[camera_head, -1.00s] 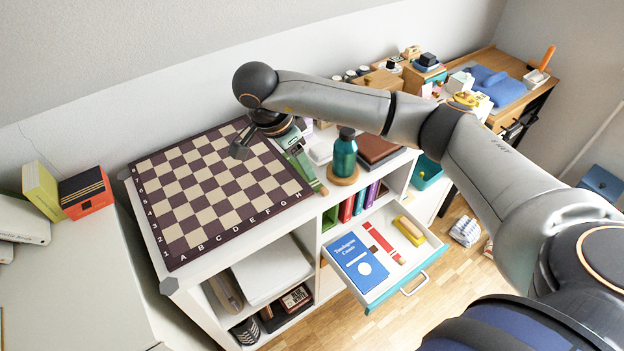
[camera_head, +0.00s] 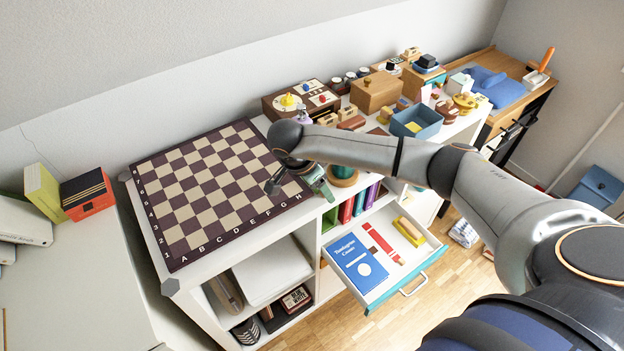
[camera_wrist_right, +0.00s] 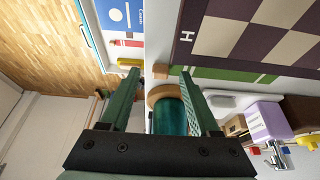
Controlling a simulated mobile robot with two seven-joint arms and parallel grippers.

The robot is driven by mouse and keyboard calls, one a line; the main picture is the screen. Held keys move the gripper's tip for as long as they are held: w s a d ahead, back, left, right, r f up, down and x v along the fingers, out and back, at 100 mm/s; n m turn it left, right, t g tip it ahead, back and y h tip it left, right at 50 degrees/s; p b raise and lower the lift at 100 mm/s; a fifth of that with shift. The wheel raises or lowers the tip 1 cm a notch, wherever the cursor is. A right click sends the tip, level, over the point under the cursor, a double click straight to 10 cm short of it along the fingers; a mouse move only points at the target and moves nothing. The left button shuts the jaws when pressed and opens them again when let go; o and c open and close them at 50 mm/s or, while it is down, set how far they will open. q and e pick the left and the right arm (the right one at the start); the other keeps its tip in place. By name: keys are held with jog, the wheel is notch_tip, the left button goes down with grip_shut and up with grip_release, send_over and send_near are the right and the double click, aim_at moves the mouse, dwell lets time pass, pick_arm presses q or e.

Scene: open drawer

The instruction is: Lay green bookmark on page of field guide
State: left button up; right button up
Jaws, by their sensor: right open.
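My right gripper (camera_head: 318,184) is over the chessboard's front right edge in the head view. In the right wrist view it (camera_wrist_right: 160,73) is open and empty, with two green fingers apart. A flat green strip (camera_wrist_right: 232,75) lies along the board's edge beyond the fingertips. It may be the green bookmark, but I cannot tell. A small tan block (camera_wrist_right: 160,71) shows between the fingertips. My arm mostly hides this spot in the head view. No book is clearly recognisable as the field guide. A blue book (camera_head: 357,262) lies in the open drawer. My left gripper is out of view.
A teal bottle (camera_wrist_right: 170,120) on a round wooden stand is close to the fingers. The chessboard (camera_head: 205,200) fills the shelf top's left. The open drawer (camera_head: 404,282) also holds a red item (camera_head: 381,241) and a yellow one (camera_head: 408,232). A blue bin (camera_head: 428,117) stands behind.

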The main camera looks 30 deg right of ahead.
jog(key=shift+d+f, duration=0.1)
jog(key=shift+f, duration=0.15)
grip_shut()
dwell(0.3)
